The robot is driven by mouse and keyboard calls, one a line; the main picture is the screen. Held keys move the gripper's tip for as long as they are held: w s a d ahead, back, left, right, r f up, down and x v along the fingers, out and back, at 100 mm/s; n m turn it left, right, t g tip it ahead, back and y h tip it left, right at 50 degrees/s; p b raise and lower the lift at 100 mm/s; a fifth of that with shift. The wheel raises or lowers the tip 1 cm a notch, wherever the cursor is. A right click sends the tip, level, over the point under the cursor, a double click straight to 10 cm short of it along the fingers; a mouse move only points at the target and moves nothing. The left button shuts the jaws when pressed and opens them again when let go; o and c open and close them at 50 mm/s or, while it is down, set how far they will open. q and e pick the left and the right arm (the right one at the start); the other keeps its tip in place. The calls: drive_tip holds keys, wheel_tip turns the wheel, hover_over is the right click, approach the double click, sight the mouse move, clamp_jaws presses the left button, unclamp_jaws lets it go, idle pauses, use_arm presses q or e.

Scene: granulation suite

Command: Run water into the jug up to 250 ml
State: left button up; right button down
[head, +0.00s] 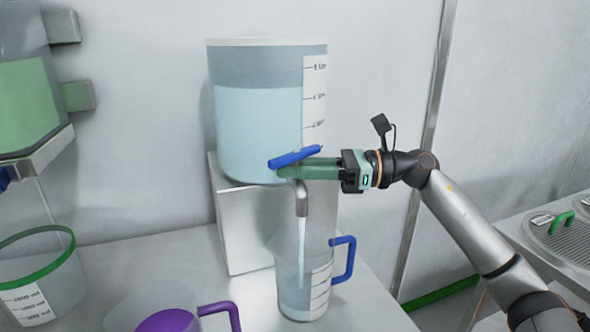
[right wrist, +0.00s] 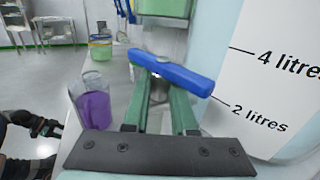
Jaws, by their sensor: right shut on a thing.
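The clear jug (head: 290,272) with a blue handle (head: 344,260) stands upright under the metal spout (head: 301,198). A stream of water (head: 302,240) runs from the spout into it, and pale blue water lies in its lower part. Its scale figures are too small to read. The large water tank (head: 250,120) stands above on a metal stand (head: 262,235). My right gripper (head: 285,170) is shut on the blue tap lever (head: 297,156), also seen in the right wrist view (right wrist: 172,72). My left gripper (right wrist: 45,128) shows dark and small in the right wrist view; its jaws are unclear.
A vessel with purple contents and a purple handle (head: 218,312) stands left of the jug. A green-rimmed clear container (head: 40,262) is further left, below a tank of green liquid (head: 28,100). A drain tray with a green handle (head: 562,222) is at the right.

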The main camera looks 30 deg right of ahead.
drive_tip(key=c, duration=1)
unclamp_jaws()
use_arm(q)
drive_tip(key=shift+f, duration=0.1)
drive_tip(key=shift+f, duration=0.1)
use_arm(e)
drive_tip(key=shift+d, duration=0.1)
drive_tip(key=shift+s+d+f, duration=0.1)
drive_tip(key=shift+s+d, duration=0.1)
use_arm(q)
drive_tip(key=b, duration=0.2)
drive_tip(key=shift+w+a+f+t+b, duration=0.25)
drive_tip(key=shift+w+a+t+b, duration=0.05)
drive_tip(key=shift+w+a+t, duration=0.1)
use_arm(e)
drive_tip(key=v, duration=1.2)
drive_tip(key=shift+a, duration=0.1)
